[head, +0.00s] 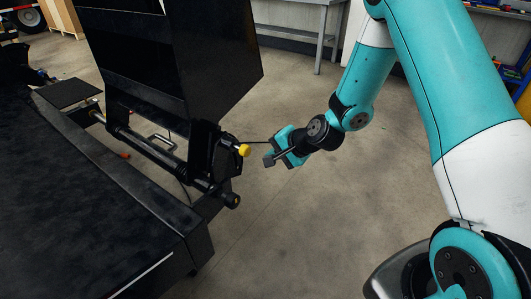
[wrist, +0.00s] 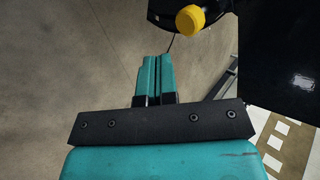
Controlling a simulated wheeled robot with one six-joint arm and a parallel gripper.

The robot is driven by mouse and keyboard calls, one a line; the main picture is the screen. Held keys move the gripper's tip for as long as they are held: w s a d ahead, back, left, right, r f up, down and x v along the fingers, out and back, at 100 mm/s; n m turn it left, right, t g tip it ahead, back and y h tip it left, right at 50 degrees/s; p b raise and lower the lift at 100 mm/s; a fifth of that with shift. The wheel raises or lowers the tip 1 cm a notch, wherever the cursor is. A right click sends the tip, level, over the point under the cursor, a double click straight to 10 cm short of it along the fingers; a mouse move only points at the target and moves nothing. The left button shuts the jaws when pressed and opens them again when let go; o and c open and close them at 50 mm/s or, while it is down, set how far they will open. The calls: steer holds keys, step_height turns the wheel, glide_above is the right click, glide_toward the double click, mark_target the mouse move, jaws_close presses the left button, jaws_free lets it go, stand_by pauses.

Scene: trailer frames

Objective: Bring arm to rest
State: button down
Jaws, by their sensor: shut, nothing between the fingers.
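My gripper (head: 272,157) is held out to the left over the floor in the head view, at the end of my teal and white arm. In the wrist view its two teal fingers (wrist: 153,76) are pressed together with nothing between them. A yellow knob (head: 244,150) on the black trailer frame (head: 30,140) is just left of the fingers in the head view. The yellow knob also shows in the wrist view (wrist: 190,19), beyond the fingertips and to the right, apart from them.
A tall black panel (head: 225,70) rises from the trailer frame near my gripper. A bar (head: 150,148) runs along the frame below it. A grey workbench (head: 315,35) stands at the back. The concrete floor between my arm and the trailer is clear.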

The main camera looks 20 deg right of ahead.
steer(key=d+v, duration=0.1)
steer(key=v, duration=0.5)
steer(key=s+a+r+n+g+y, duration=0.1)
steer(key=s+a+r+n+g, duration=0.3)
steer(key=s+a+r+n, duration=0.6)
steer(key=s+a+r+n+g+h, duration=0.15)
steer(key=s+r+n, duration=0.25)
steer(key=s, duration=0.4)
steer(key=s+a+r+n+g+h, duration=0.1)
steer(key=s+r+n+g, duration=0.1)
steer(key=s+r+n, duration=0.45)
step_height(320, 180, up, 22)
steer(key=s+m+p, duration=0.1)
steer(key=m+p, duration=0.1)
steer(key=p, duration=2.3)
steer(key=shift+r, duration=0.25)
steer(key=shift+y, duration=0.25)
steer(key=shift+d+f, duration=0.1)
